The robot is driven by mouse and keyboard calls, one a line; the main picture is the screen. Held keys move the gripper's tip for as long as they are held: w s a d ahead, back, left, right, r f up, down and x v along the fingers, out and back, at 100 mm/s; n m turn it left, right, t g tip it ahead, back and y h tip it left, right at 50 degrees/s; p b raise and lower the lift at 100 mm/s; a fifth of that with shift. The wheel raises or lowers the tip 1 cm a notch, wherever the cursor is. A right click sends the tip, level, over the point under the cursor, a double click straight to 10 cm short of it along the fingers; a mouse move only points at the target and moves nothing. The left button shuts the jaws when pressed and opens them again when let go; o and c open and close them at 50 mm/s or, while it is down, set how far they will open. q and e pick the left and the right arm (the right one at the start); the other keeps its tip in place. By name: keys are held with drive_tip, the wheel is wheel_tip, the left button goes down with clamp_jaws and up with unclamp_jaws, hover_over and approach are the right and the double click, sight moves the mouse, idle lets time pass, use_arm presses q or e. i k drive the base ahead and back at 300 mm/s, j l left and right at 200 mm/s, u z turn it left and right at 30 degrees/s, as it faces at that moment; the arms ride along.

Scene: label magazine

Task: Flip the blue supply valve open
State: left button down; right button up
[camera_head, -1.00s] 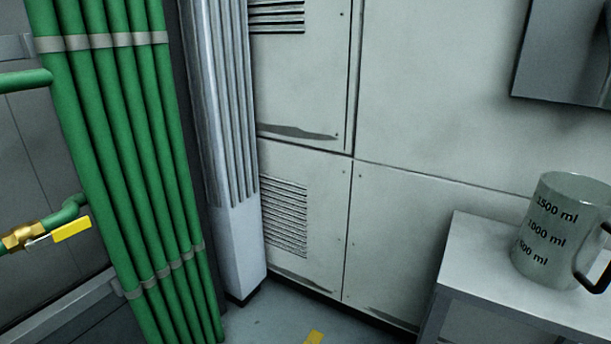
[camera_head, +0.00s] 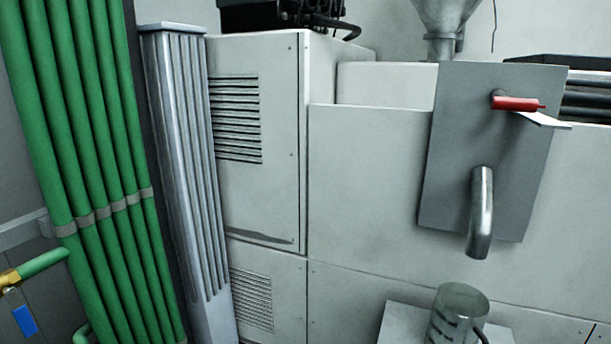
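The blue valve handle (camera_head: 25,322) shows at the lower left edge, hanging down at a slant below a brass valve body (camera_head: 9,279). The brass body joins a short green pipe (camera_head: 43,263) that runs toward the bundle of green pipes. The left part of the brass body is cut off by the picture edge. Neither of my grippers is in view.
Tall green pipes (camera_head: 98,150) stand right of the valve, beside a ribbed grey column (camera_head: 185,150). A grey panel (camera_head: 455,150) carries a red-handled tap (camera_head: 515,103) and a metal spout (camera_head: 481,210). A clear jug (camera_head: 460,302) stands on a small stand (camera_head: 398,322) below.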

sight(20, 311)
drive_tip(key=u, duration=1.55)
